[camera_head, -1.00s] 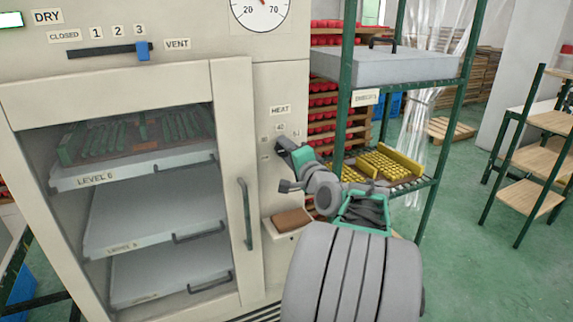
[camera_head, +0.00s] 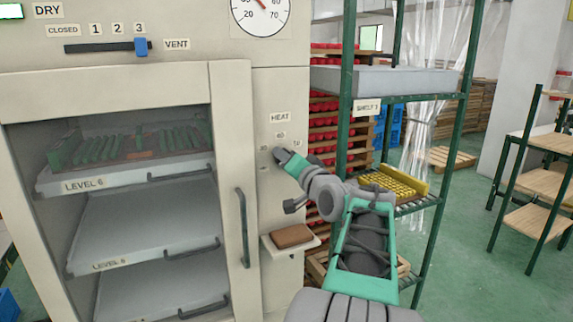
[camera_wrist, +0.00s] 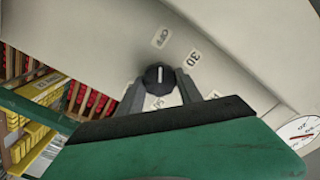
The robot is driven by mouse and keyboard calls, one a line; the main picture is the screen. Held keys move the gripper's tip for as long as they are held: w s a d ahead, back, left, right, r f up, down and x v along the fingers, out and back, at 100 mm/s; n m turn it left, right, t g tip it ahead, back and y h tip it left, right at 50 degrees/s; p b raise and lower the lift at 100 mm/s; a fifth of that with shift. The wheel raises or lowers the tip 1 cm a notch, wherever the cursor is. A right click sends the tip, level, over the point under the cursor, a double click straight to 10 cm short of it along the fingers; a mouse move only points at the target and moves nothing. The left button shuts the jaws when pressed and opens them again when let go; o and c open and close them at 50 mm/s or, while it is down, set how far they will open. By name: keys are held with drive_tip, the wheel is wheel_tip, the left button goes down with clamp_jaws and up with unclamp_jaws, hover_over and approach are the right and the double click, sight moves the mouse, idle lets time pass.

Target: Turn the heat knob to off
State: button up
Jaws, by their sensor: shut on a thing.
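The heat knob (camera_wrist: 158,75) is round and black with a white line, on the cabinet's pale panel. In the wrist view its white line runs nearly upright, in line with the OFF label (camera_wrist: 160,38); the 30 label (camera_wrist: 193,58) is to its right. My gripper (camera_wrist: 160,88) is shut on the knob, a finger on either side. In the head view my gripper (camera_head: 283,156) is at the panel below the HEAT label (camera_head: 280,118) and mostly hides the knob. Some scale labels are partly covered by the fingers.
A small ledge with a brown block (camera_head: 292,236) juts out below my gripper. The cabinet door handle (camera_head: 243,228) is to the left. A green-framed shelf (camera_head: 345,110) with yellow goods stands close to the right of my arm.

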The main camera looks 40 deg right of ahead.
drive_tip(key=o, duration=1.4)
drive_tip(key=shift+c, duration=0.2)
drive_tip(key=v, duration=0.7)
drive_tip(key=shift+s, duration=0.4)
drive_tip(key=shift+a, duration=0.15)
